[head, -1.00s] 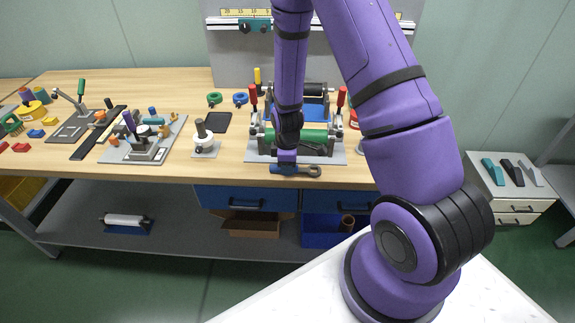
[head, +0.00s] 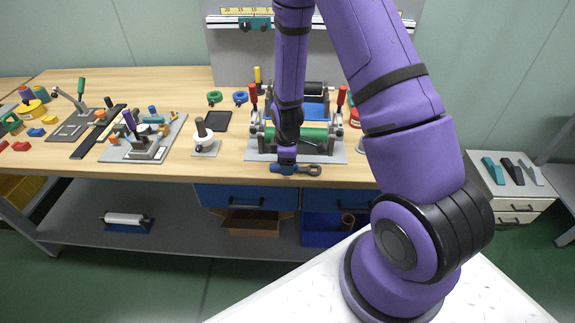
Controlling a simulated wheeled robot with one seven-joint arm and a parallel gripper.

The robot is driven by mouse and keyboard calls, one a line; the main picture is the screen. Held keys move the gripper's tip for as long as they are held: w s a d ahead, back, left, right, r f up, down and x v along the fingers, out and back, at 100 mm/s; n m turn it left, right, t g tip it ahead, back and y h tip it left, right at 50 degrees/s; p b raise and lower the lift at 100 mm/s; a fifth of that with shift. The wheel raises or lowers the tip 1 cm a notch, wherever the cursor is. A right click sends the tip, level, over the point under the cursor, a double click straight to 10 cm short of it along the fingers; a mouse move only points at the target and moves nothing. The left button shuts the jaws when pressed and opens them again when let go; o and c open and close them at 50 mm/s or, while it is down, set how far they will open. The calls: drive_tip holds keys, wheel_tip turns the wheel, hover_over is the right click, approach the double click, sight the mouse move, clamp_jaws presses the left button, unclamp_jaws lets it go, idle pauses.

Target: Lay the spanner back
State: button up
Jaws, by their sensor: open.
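The spanner (head: 308,170) is small and dark grey with a ring end. It lies near the front edge of the wooden bench, just in front of the roller fixture. My gripper (head: 285,165) is directly over the spanner's left part, with a blue piece at its lower end. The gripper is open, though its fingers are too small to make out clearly. My gripper hides part of the spanner, and I cannot tell whether it touches it.
The roller fixture (head: 251,152) with green and blue rollers and red handles stands right behind my gripper. A white spool stand (head: 205,143) and a black tray (head: 218,121) are to the left. Bench front (head: 180,170) is clear. Blue drawers (head: 245,198) sit below.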

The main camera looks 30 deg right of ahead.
wheel_tip(320, 180, up, 10)
drive_tip(key=shift+s, duration=0.15)
idle(0.3)
drive_tip(key=shift+a+f, duration=0.1)
idle(0.3)
